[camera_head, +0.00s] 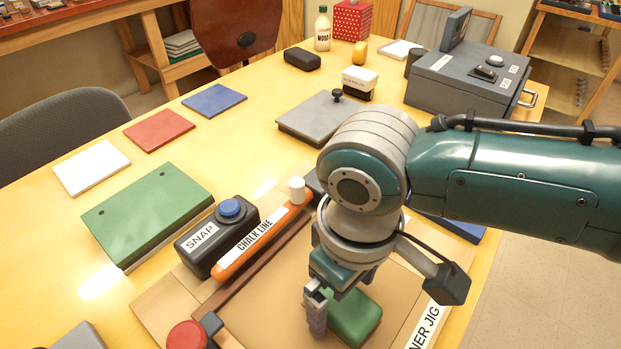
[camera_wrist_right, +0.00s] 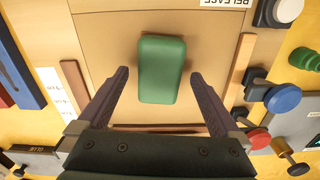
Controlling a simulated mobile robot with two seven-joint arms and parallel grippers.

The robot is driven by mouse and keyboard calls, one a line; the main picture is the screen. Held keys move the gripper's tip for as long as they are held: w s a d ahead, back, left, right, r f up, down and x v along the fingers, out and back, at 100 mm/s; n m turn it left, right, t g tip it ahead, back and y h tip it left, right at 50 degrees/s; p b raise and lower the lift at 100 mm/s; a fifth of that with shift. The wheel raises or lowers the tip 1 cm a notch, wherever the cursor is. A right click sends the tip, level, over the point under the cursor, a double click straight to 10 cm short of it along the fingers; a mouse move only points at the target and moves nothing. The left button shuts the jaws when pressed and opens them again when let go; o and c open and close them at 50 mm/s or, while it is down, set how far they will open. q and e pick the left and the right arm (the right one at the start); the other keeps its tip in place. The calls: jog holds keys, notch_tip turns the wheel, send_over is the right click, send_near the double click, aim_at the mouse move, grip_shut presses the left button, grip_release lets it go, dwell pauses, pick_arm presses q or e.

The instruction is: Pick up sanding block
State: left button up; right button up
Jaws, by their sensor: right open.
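The green block with rounded edges (camera_head: 357,318), which I take as the sanding block, lies flat on the tan board of the jig (camera_head: 262,312). In the right wrist view the block (camera_wrist_right: 161,68) stands upright in the picture, near the middle. My right gripper (camera_head: 320,302) is open above the board, close to the block, and partly hides it in the head view. In the right wrist view the open fingers (camera_wrist_right: 159,76) point toward the block, one on each side, with gaps between. Nothing is held. My left gripper is not in view.
Left of the jig are an orange chalk line bar (camera_head: 262,236), a black SNAP box with a blue button (camera_head: 215,235) and a green slab (camera_head: 148,213). A red knob (camera_head: 187,336) stands at the front. A grey toolbox (camera_head: 465,82) is at the back right.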

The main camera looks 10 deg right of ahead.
notch_tip(320, 180, down, 2)
jog(key=shift+f, duration=0.15)
jog(key=c, duration=1.5)
jog(key=shift+o, duration=0.2)
notch_tip(320, 180, up, 9)
jog(key=p, duration=0.2)
jog(key=shift+w+f+p, duration=0.1)
jog(key=shift+f+p, duration=0.1)
jog(key=shift+p, duration=0.1)
notch_tip(320, 180, up, 12)
jog(key=p, duration=0.1)
jog(key=shift+f, duration=0.2)
